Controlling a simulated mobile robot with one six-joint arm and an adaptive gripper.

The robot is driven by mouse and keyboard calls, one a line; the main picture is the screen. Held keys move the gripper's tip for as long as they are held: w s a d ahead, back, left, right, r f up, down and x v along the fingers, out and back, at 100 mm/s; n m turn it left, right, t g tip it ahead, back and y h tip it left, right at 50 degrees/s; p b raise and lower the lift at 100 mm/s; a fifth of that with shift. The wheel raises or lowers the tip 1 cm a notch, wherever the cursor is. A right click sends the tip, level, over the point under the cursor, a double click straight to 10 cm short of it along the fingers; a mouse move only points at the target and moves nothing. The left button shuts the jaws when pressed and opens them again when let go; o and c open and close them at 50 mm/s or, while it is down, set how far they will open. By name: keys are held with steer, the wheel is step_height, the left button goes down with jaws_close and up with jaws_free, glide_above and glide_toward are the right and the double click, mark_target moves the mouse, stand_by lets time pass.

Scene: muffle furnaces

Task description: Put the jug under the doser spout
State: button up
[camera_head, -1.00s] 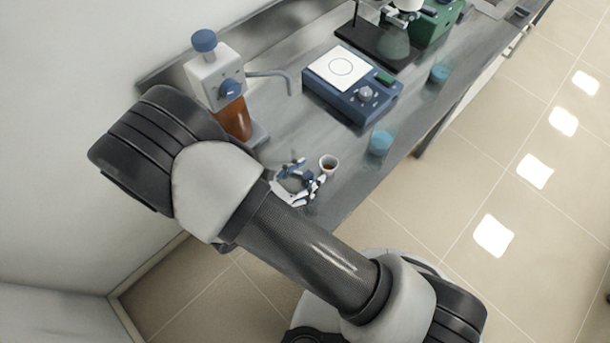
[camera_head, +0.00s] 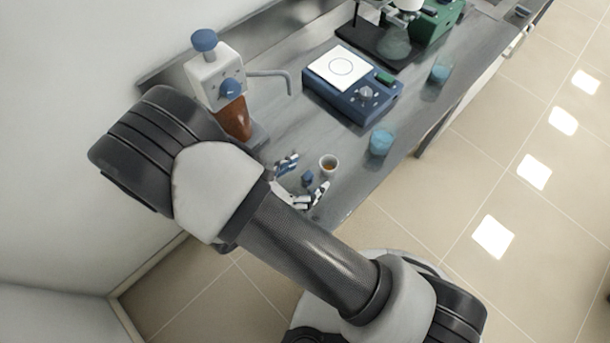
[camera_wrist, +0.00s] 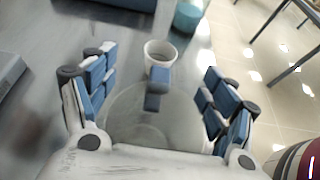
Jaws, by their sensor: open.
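The doser (camera_head: 217,75) stands at the bench's left end, with a white head, blue knob and amber bottle. Its grey spout (camera_head: 272,74) points right and bends down. The wrist view shows a faint clear round vessel, apparently the jug (camera_wrist: 125,108), with a blue handle-like block (camera_wrist: 153,90) at its far side. The block also shows in the head view (camera_head: 308,178), nearer the front than the spout tip. My gripper (camera_head: 301,180) is open, its blue-padded fingers (camera_wrist: 158,103) on either side of the vessel. Contact is unclear, and the vessel's walls hardly show.
A blue hotplate (camera_head: 352,85) lies behind. The bench's front edge is close.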

steer(key=p+v, duration=0.2)
steer(key=v, duration=1)
steer(key=shift+r, duration=0.15)
steer(key=w+d+r+m+g+y, duration=0.25)
steer(key=d+r+m+g, duration=0.65)
steer(key=d+r+m, duration=0.5)
steer(key=s+d+r+m+t+y, duration=0.1)
steer(key=s+d+r+m+y, duration=0.2)
steer(key=d+r+m, duration=0.2)
steer(key=s+d+r+m+t+y, duration=0.2)
steer(key=d+r+m, duration=0.3)
steer(key=r+m, duration=0.3)
steer(key=shift+s+d+m+y, duration=0.2)
steer(key=shift+s+m+y, duration=0.3)
steer(key=shift+y, duration=0.15)
steer(key=shift+w, duration=0.1)
